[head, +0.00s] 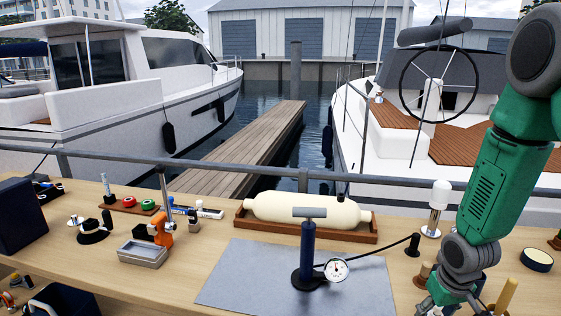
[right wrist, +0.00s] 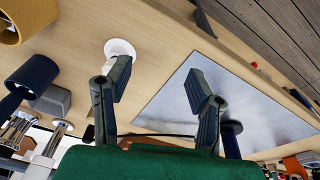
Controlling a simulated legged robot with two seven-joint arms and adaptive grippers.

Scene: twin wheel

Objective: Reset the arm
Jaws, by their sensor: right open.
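My right arm, green with grey joints, comes down from the upper right in the head view. My right gripper (head: 455,305) is low at the picture's bottom edge, partly cut off, to the right of the grey mat (head: 235,285). In the right wrist view my right gripper (right wrist: 162,88) shows two dark fingers spread apart with nothing between them. A round white base (right wrist: 119,47) on the wooden top lies just past one finger. The grey mat (right wrist: 178,100) lies beyond the other finger. My left gripper is in neither view.
A blue hand pump (head: 307,255) with a gauge (head: 336,269) stands on the mat. A cream fender (head: 300,210) lies in a wooden tray (head: 243,224) behind it. A white-topped post (head: 440,195) stands near my right arm. An orange clamp (head: 162,229) and metal tray (head: 142,254) are left.

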